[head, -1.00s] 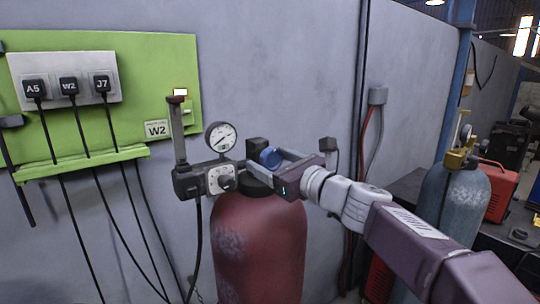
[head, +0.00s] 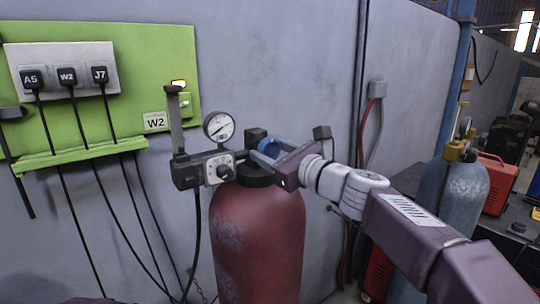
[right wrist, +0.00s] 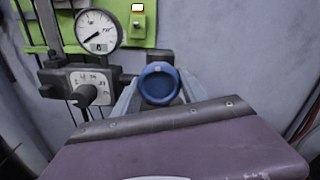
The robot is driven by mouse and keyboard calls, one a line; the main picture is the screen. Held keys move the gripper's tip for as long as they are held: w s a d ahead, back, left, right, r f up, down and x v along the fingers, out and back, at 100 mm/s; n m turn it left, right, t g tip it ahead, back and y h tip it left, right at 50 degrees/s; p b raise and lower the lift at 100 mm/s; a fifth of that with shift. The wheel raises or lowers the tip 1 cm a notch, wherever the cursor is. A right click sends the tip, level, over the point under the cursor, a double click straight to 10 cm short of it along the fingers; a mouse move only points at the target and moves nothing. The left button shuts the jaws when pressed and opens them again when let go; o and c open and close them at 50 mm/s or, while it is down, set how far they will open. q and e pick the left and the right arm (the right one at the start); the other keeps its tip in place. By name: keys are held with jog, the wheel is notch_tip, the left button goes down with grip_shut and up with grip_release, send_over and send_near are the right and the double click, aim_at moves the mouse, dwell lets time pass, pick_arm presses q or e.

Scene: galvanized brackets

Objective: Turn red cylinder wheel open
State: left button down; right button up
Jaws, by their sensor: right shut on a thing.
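The red cylinder (head: 257,235) stands upright against the grey wall. On its top is a dark valve with a small blue handwheel (head: 267,149). My right gripper (head: 264,157) reaches in from the right and is shut on the blue handwheel. In the right wrist view the blue wheel (right wrist: 160,84) sits between the two grey fingers, its round face towards the camera. Part of the wheel's rim is hidden by the fingers. My left gripper is not in view.
A pressure gauge (head: 219,127) and a dark regulator block (head: 203,170) with a knob sit left of the valve. A green panel (head: 150,60) with labelled plugs and hanging cables is on the wall. A blue-grey cylinder (head: 462,190) stands at the right.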

jog(key=n+b, duration=0.2)
jog(key=n, duration=0.1)
jog(key=n+b, duration=0.2)
jog(key=shift+f, duration=0.3)
jog(key=n+b, duration=0.3)
jog(key=n, duration=0.3)
jog(key=shift+w+d+r, duration=0.1)
jog(key=n+b, duration=0.3)
jog(key=n, duration=0.3)
jog(key=shift+r, duration=0.2)
jog(key=n+b, duration=0.2)
jog(key=n, duration=0.3)
jog(key=shift+r, duration=0.15)
jog(key=shift+r+n, duration=0.1)
jog(key=shift+n, duration=0.3)
jog(key=o, duration=1.4)
jog(key=shift+c, duration=0.2)
